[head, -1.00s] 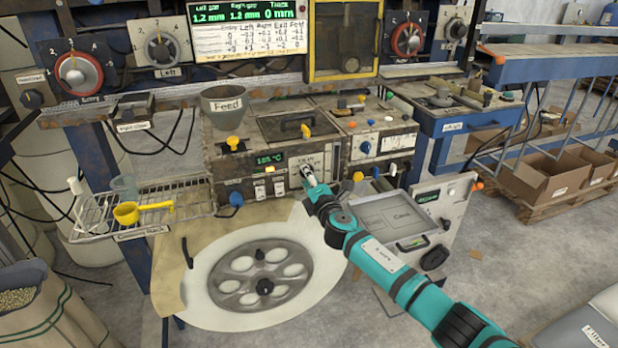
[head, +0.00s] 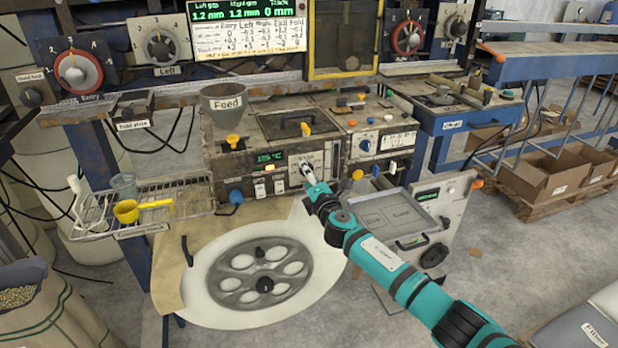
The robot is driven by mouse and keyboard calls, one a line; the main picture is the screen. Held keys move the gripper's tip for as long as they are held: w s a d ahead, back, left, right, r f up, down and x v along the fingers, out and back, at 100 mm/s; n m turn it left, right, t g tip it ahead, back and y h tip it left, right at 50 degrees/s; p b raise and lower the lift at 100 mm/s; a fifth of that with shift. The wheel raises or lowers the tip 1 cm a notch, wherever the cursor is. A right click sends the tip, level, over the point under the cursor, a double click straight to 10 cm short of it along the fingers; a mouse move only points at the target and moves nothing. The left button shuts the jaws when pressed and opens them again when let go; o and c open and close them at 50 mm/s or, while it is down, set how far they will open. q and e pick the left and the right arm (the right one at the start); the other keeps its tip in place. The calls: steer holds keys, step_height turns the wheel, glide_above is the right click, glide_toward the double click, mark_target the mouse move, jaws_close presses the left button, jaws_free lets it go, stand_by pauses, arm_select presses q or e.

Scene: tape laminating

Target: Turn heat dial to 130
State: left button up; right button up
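The control box (head: 240,165) stands on the bench in the middle of the head view. A green temperature display (head: 270,157) on its front is lit; its digits are blurred and may read about 115 °C. Right of the display is a pale dial panel (head: 318,157) with small markings. My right gripper (head: 306,171) reaches in from the lower right, with its tips at this panel. The dial itself is mostly hidden behind the tips, and I cannot tell whether they are closed around it. My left gripper is not in view.
Below the box is a large pale disc with a holed grey wheel (head: 232,283). A wire rack (head: 185,208) with a yellow scoop (head: 127,211) is at left. A grey feed cup (head: 227,108) stands on top of the box. A tray (head: 392,218) is right of my arm.

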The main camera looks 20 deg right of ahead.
steer(key=s, duration=1.2)
steer(key=shift+d, duration=0.2)
